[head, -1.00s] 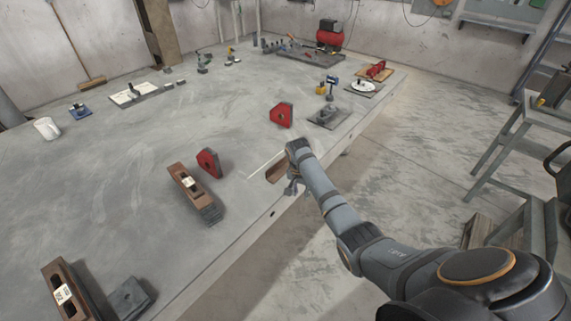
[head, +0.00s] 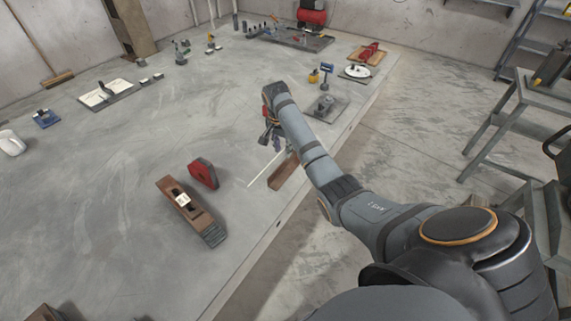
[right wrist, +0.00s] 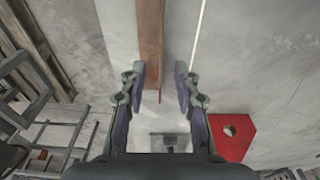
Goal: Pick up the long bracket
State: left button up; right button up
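The long bracket (head: 284,173) is a brown bar lying near the right edge of the grey table, beside a thin white line. In the right wrist view the bracket (right wrist: 150,40) runs down from the top, and its near end shows between the fingers, closer to the left one. My right gripper (head: 270,139) is over the table just beyond the bracket's far end in the head view. In the right wrist view the right gripper (right wrist: 163,82) is open with nothing held. Its height above the bracket is hard to tell. My left gripper is not in view.
Another red block with a hole (right wrist: 232,137) is close to the right gripper. A dark plate with a post (head: 325,107) lies beyond it. The middle table is clear.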

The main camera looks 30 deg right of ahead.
aim_at(285, 161)
notch_tip(285, 161, down, 2)
jog(key=shift+d+f, duration=0.15)
jog(key=shift+f, duration=0.1)
jog(key=shift+w+f, duration=0.15)
jog(key=shift+f, duration=0.15)
jog(key=shift+w+d+f, duration=0.1)
jog(key=shift+d+f, duration=0.05)
jog(key=shift+f, duration=0.3)
jog(key=f, duration=0.2)
jog(key=d+f, duration=0.1)
jog(key=shift+w+f, duration=0.1)
jog(key=shift+f, duration=0.5)
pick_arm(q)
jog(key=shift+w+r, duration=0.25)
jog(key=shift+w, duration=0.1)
pick_arm(e)
grip_shut()
jog(key=shift+r, duration=0.15)
